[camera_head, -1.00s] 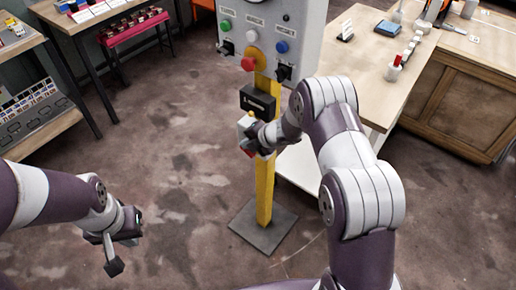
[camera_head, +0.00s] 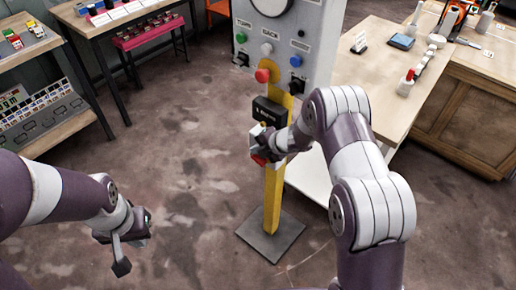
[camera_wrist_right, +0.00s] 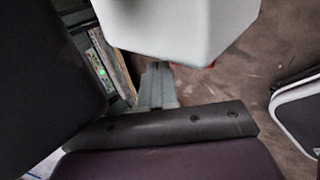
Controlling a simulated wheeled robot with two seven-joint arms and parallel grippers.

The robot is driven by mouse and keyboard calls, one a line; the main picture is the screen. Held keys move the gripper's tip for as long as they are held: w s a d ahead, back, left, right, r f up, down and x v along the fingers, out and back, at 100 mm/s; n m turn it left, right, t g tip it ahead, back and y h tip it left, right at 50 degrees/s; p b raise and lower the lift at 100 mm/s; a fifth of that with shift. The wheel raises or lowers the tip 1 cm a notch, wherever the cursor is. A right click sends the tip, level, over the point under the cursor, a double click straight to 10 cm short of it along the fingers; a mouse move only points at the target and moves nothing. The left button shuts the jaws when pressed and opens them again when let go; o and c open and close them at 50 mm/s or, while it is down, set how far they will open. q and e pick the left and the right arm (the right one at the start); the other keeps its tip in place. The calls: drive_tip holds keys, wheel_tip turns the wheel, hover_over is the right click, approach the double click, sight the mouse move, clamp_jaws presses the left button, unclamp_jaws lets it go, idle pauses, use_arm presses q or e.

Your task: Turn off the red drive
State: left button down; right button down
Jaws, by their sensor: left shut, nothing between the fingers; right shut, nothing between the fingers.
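A small pale box with a red part (camera_head: 260,160) is on the post below a black box (camera_head: 270,112). My right gripper (camera_head: 264,146) is shut at this small box and hides much of it; contact cannot be told. In the right wrist view the pale box (camera_wrist_right: 185,25) fills the top above the shut fingers (camera_wrist_right: 158,85), with a red sliver (camera_wrist_right: 210,65) behind. My left gripper (camera_head: 121,255) is shut and empty over the floor.
A wooden bench (camera_head: 365,90) with small items stands right of the post. A wooden cabinet (camera_head: 470,120) is further right. The floor between is clear.

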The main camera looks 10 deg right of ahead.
drive_tip(key=p+v, duration=0.1)
drive_tip(key=v, duration=1.1)
drive_tip(key=shift+r, duration=0.3)
drive_tip(key=shift+s+d, duration=0.1)
drive_tip(key=shift+d, duration=0.05)
